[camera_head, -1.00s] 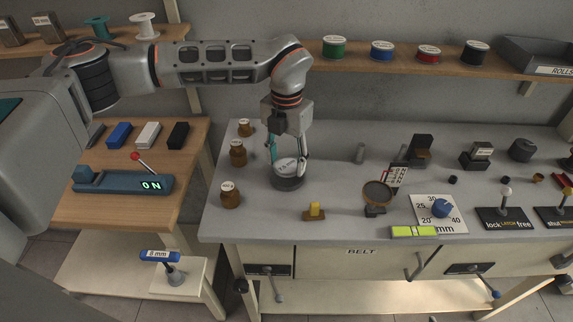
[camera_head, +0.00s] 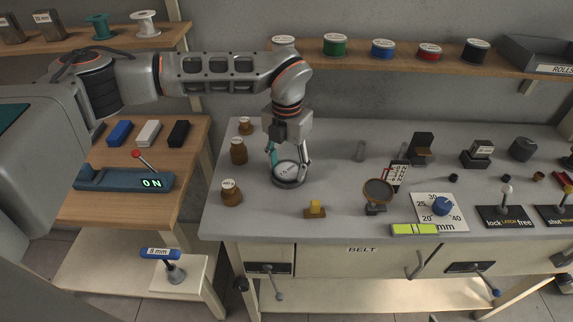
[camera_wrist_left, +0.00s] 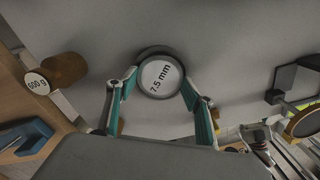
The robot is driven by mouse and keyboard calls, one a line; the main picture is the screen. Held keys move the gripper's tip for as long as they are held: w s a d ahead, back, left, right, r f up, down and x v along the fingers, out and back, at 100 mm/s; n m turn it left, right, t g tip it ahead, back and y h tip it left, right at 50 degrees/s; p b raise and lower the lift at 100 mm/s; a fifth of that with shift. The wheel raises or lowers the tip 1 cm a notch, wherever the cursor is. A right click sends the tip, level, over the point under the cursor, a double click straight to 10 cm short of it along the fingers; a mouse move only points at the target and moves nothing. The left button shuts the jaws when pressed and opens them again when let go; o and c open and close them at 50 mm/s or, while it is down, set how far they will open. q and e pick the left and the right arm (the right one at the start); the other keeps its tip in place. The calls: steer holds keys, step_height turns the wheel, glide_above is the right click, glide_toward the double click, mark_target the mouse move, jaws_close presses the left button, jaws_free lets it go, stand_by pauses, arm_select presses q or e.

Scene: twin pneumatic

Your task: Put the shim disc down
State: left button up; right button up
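The shim disc (camera_head: 287,171) is round, with a dark side and a white top marked 7.5 mm. It is low over the grey bench top, left of its middle, and looks level; whether it touches the bench is hard to tell. My left gripper (camera_head: 289,163) points down from above with its teal-padded fingers on two opposite sides of the disc. In the left wrist view the disc (camera_wrist_left: 160,76) sits between the fingertips, which appear to meet its rim. A dark shadow lies close beside it. My right gripper is not in view.
Bare bench surrounds the disc.

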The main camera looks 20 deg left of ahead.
mark_target(287, 171)
arm_select(q)
steer(key=shift+o, duration=0.4)
steer(key=shift+f, duration=0.6)
steer(key=shift+r, duration=0.2)
step_height(287, 171, up, 13)
steer(key=shift+r, duration=0.2)
